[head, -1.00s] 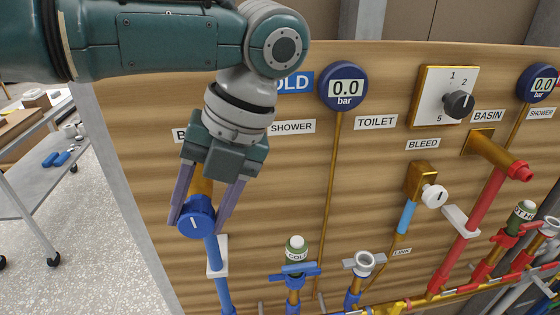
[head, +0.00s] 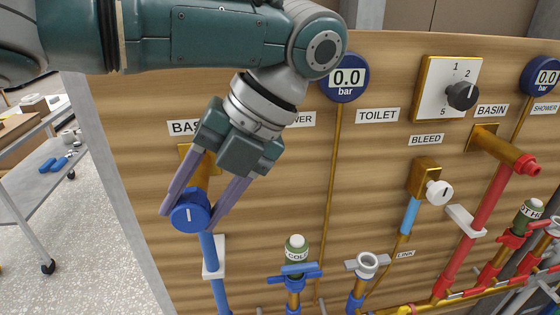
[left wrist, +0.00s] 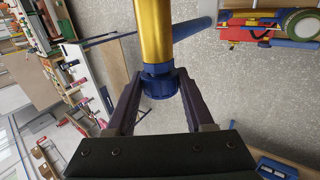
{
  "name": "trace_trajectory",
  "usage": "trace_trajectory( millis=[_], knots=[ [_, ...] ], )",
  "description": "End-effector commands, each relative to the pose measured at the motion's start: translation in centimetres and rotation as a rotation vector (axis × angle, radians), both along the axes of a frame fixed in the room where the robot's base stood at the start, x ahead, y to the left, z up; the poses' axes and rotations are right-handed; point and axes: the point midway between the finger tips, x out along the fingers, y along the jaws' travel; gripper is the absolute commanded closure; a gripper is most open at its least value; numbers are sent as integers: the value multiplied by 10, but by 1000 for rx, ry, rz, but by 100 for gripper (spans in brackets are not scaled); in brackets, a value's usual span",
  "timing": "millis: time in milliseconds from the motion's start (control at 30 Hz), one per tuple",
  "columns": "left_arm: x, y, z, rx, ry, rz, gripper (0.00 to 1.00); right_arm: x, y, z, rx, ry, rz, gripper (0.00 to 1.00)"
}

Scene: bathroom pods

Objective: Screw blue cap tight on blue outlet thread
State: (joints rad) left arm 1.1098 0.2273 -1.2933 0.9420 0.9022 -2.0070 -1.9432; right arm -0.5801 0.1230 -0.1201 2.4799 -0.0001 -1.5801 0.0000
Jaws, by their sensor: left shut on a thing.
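The blue cap (head: 189,215) with a white line on its face is at the end of the blue outlet at the left of the wooden panel. The white line looks about upright. My left gripper (head: 190,212) has one finger on each side of the cap and is shut on it. In the left wrist view the cap (left wrist: 160,84) sits between the fingers, at the end of a brass-coloured pipe (left wrist: 153,30). The thread itself is hidden by the cap. My right gripper is not in view.
A blue pipe (head: 214,260) runs down below the cap through a white clip. To the right are a green COLD cartridge (head: 296,250), a grey-handled valve (head: 367,264), a bleed knob (head: 439,192) and red pipework (head: 480,235). A grey cart (head: 40,185) stands at the left.

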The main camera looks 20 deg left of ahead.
Motion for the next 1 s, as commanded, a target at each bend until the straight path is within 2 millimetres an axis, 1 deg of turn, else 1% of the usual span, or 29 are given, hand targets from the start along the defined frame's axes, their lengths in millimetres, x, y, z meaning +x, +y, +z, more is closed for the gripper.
trace_trajectory(
  millis=[200,500,1000],
  knots=[
    [1,-1,-3,96,53,2,100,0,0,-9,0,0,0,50],
    [2,-1,-5,177,102,2,100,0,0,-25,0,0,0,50],
    [3,-1,-9,224,139,-5,100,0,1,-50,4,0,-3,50]
  ],
)
